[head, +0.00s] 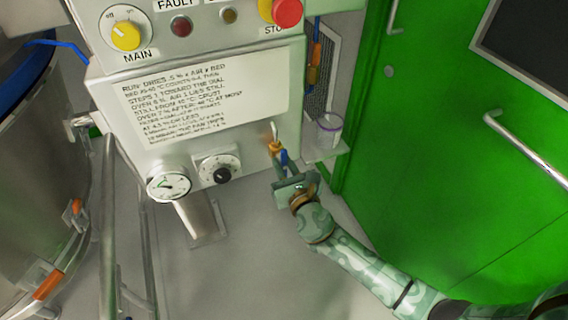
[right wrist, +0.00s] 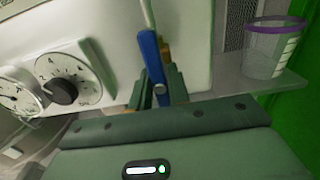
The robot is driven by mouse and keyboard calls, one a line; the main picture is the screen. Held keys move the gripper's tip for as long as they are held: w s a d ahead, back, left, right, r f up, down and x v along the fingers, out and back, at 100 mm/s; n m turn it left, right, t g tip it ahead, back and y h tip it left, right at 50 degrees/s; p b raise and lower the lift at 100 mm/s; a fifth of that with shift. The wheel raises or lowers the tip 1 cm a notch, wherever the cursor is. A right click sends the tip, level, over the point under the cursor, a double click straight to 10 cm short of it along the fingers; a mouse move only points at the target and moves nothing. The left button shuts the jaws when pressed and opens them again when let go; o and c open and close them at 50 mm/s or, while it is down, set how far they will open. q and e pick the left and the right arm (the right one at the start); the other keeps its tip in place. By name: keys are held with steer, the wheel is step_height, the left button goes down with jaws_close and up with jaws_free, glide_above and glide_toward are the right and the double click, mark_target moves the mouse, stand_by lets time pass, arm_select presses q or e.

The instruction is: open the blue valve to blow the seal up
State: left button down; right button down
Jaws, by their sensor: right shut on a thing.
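The blue valve shows as a blue lever (head: 284,157) on a brass body (head: 274,147) at the right edge of the panel front, with a pale tube rising above it. My right gripper (head: 286,168) reaches up to it from below. In the right wrist view, the blue lever (right wrist: 152,60) hangs down, slightly tilted, between the fingers of my right gripper (right wrist: 159,88). The fingers are shut on its lower part and hide some of it. The brass body (right wrist: 166,50) is partly hidden behind the lever. My left gripper is not in view.
A round gauge (head: 168,185) and a black-knobbed dial (head: 218,170) sit left of the valve. A clear cup with a purple rim (head: 328,131) stands on a small shelf close right. A green door (head: 440,150) is farther right. A steel vessel (head: 35,170) stands at left.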

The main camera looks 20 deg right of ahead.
steer(key=shift+f, duration=0.15)
steer(key=c, duration=1.3)
jaws_free()
steer(key=s, duration=0.5)
steer(key=s+p, duration=0.1)
steer(key=s, duration=0.5)
steer(key=s+p, duration=0.1)
steer(key=s, duration=0.4)
steer(key=shift+s+d, duration=0.2)
steer(key=shift+d, duration=0.05)
